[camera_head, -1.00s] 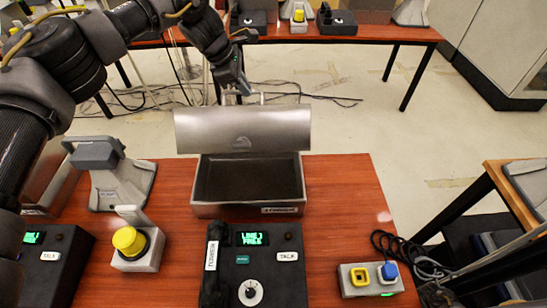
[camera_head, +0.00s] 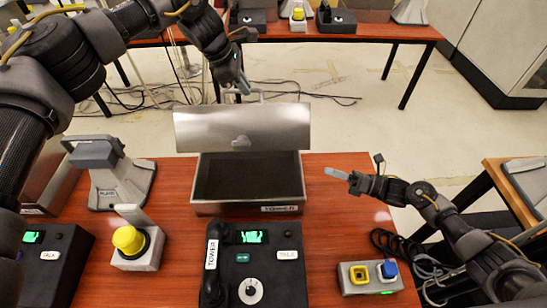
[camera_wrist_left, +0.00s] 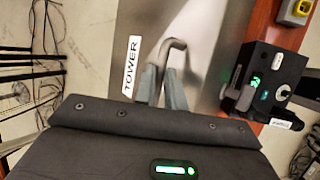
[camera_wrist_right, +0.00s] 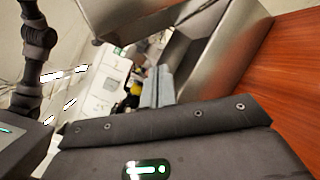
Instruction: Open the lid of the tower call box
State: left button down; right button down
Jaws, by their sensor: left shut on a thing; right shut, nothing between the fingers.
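The tower call box (camera_head: 247,208) is a grey metal box with a "TOWER" label, standing at the back of the red-brown table. Its lid (camera_head: 262,125) stands raised at the back, and the dark inside shows. My left gripper (camera_head: 246,88) is behind the lid's upper edge. In the left wrist view its fingers (camera_wrist_left: 162,88) are shut on the lid's bent metal handle (camera_wrist_left: 170,50), beside the "TOWER" label. My right gripper (camera_head: 338,174) is shut and empty, to the right of the box and apart from it; its fingers show in the right wrist view (camera_wrist_right: 157,88).
A black tower phone console (camera_head: 262,275) stands in front of the box. A yellow button unit (camera_head: 130,243) and a grey stand (camera_head: 112,180) are to the left. A small blue-and-yellow button box (camera_head: 368,278) with cables is at front right. The table right of the box is partly clear.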

pick_arm(q)
jog(key=shift+a+f, duration=0.1)
jog(key=shift+f, duration=0.25)
pick_arm(e)
jog(key=s+a+r+n+g+y, duration=0.3)
jog(key=s+a+n+g+y, duration=0.15)
jog(key=a, duration=0.45)
jog(key=w+a+r, duration=0.4)
jog(key=a+r, duration=0.1)
jog(key=a, duration=0.4)
jog(key=shift+a+r+h, duration=0.2)
jog(key=shift+h, duration=0.25)
